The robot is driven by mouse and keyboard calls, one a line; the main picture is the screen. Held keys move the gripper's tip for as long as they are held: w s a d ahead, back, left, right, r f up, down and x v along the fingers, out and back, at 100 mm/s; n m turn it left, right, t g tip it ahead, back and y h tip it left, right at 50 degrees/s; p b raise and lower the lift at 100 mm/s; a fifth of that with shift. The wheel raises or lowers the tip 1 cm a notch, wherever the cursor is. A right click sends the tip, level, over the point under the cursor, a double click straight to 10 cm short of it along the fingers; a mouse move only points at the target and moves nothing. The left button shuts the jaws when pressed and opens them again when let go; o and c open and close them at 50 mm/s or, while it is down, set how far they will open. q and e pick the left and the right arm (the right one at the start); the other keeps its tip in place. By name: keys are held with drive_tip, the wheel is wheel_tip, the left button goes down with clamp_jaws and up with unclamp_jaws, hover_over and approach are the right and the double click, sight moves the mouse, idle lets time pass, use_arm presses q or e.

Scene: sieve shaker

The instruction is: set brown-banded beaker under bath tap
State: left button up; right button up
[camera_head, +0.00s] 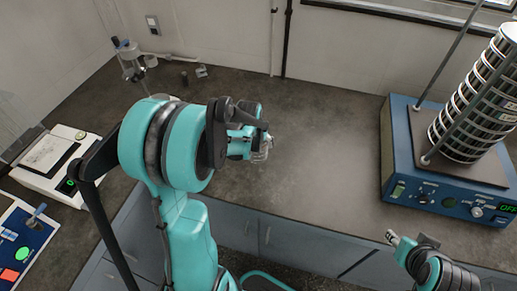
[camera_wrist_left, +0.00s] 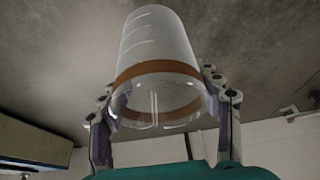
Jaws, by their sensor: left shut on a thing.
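The brown-banded beaker is clear, with pale marks and a brown band (camera_wrist_left: 158,70). In the left wrist view it sits between the two fingers of my left gripper (camera_wrist_left: 165,108), which is shut on it. In the head view only a small part of the beaker (camera_head: 262,153) shows at the tip of my left gripper (camera_head: 256,146), over the bench. My right gripper (camera_head: 393,237) is at the lower right, in front of the bench, apart from the beaker; its finger opening is not clear. No bath tap can be made out with certainty; an upright fixture with clear parts (camera_head: 130,58) stands at the back left.
A blue sieve shaker (camera_head: 400,150) with a tall sieve stack (camera_head: 470,105) stands at the right. A white instrument (camera_head: 45,155) and a blue panel (camera_head: 25,235) are at the left. Small items (camera_head: 201,71) lie near the back wall. The middle of the bench (camera_head: 325,140) is clear.

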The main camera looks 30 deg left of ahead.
use_arm(q)
wheel_tip(320, 180, down, 3)
drive_tip(key=shift+b, duration=0.65)
drive_tip(key=shift+f, duration=0.3)
drive_tip(key=shift+r, duration=0.1)
drive_tip(key=shift+f, duration=0.2)
drive_tip(key=o, duration=1.2)
drive_tip(key=shift+r, duration=0.1)
